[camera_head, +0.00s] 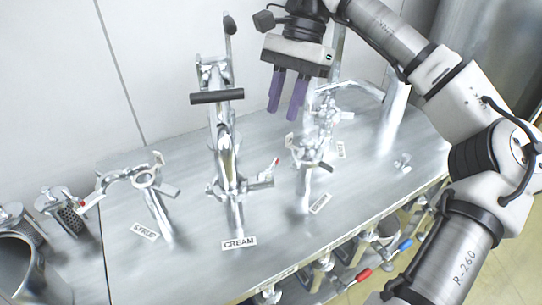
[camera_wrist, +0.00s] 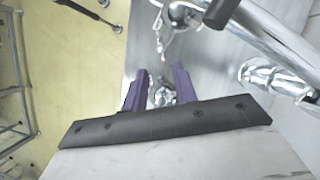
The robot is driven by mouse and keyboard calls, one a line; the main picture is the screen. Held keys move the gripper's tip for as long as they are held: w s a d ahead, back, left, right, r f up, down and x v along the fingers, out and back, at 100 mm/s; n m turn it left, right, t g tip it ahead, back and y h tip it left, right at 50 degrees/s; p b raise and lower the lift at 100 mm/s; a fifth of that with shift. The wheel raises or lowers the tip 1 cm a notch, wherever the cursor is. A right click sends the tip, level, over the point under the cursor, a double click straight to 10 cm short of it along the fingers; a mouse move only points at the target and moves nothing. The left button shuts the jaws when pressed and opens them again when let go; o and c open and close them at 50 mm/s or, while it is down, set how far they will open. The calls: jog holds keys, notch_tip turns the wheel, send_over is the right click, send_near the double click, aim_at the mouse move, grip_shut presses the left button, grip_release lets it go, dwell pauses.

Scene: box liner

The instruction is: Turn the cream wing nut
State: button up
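My gripper (camera_head: 283,112) hangs above the steel counter at upper middle, its two purple fingers apart and nothing between them. It also shows open in the wrist view (camera_wrist: 160,76), with a shiny metal fitting (camera_wrist: 163,97) visible beyond the gap between the fingers. The CREAM label (camera_head: 239,242) lies at the foot of a tall chrome post (camera_head: 228,165) with a black crossbar. A winged metal fitting with a red-tipped lever (camera_head: 262,177) sits low on this post. I cannot tell for certain which part is the cream wing nut. My gripper is up and to the right of the post, not touching it.
A shorter stand (camera_head: 155,205) by the SYRUP label (camera_head: 145,232) is on the left. Another winged stand (camera_head: 308,180) is right of the cream post. A metal pitcher (camera_head: 30,270) is at lower left. Valves with red and blue handles (camera_head: 405,244) hang below the counter's front edge.

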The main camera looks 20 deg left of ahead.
aim_at(269, 164)
jog(key=p+x, duration=0.1)
jog(key=x, duration=1)
jog(key=shift+f, duration=0.15)
grip_shut()
